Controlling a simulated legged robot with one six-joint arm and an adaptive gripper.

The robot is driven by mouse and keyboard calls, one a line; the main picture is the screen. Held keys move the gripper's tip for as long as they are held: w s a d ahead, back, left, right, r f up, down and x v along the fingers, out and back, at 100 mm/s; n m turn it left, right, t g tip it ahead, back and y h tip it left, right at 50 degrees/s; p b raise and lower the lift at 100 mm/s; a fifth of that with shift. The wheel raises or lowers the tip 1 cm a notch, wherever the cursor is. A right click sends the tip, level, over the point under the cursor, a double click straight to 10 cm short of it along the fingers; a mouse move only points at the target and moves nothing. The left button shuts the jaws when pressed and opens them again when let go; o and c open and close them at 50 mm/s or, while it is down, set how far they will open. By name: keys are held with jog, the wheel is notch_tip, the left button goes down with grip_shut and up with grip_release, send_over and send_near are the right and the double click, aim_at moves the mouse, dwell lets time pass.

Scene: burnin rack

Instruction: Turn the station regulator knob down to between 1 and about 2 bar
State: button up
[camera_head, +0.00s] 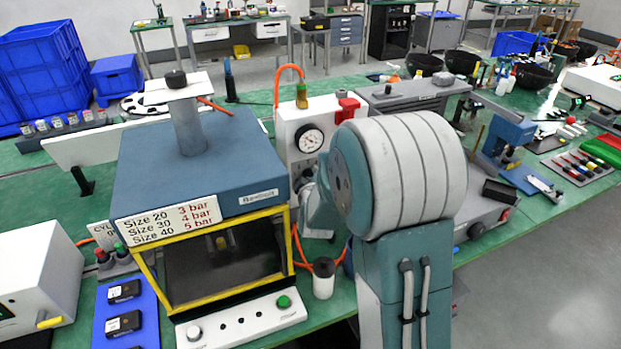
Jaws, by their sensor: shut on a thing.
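The station panel (291,122) is a light upright box behind the blue press. Its round pressure gauge (311,140) has a white dial and black rim; the needle is too small to read. My gripper (308,181) is at the panel face just below the gauge, shut on the regulator knob. My large grey and teal arm links stand in front and cover most of the gripper. The knob itself is mostly hidden, so its turn position cannot be told.
An orange hose (277,88) loops above the panel. A red block (348,108) sits at the panel's top right.

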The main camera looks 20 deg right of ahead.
jog(key=shift+a, duration=0.15)
jog(key=o, duration=1.1)
jog(key=shift+o, duration=0.2)
jog(key=v, duration=1.2)
